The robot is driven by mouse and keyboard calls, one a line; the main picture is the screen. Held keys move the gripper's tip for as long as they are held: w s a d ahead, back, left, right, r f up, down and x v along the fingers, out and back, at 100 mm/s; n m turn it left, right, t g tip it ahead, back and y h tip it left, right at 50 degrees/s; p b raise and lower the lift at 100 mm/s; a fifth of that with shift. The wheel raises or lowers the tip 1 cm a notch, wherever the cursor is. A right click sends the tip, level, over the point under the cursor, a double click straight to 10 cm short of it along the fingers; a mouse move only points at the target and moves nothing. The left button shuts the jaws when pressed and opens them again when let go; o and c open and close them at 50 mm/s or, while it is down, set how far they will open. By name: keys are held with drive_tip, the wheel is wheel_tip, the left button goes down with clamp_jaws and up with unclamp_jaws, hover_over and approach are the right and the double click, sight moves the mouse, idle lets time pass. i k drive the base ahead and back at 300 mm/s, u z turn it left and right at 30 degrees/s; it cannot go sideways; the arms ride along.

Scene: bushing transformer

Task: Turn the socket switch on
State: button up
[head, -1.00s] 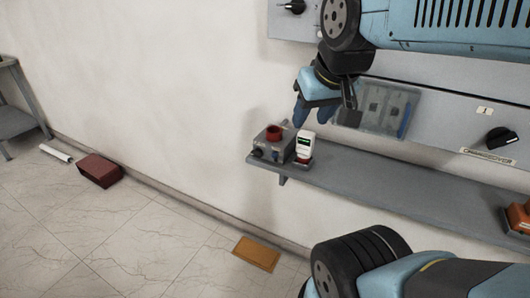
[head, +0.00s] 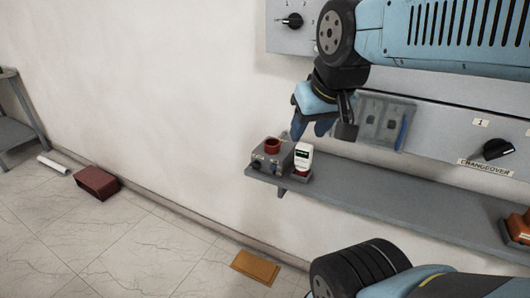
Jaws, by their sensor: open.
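A grey box (head: 262,166) with a red round socket (head: 272,146) on top and small dark knobs on its front stands at the left end of the wall shelf. It is the likely socket switch; the knob positions are too small to read.
A white handheld device (head: 303,156) stands right beside the box. The grey shelf (head: 400,190) runs right, mostly bare, to an orange item (head: 517,230). A grey wall panel carries a black changeover knob (head: 498,149). A clear case (head: 384,121) hangs behind my gripper.

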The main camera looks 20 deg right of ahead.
sight(256, 165)
drive_tip(key=u, duration=0.9)
drive_tip(key=k, duration=1.45)
drive_tip(key=z, duration=1.15)
drive_tip(key=i, duration=0.5)
drive_tip(key=u, duration=0.1)
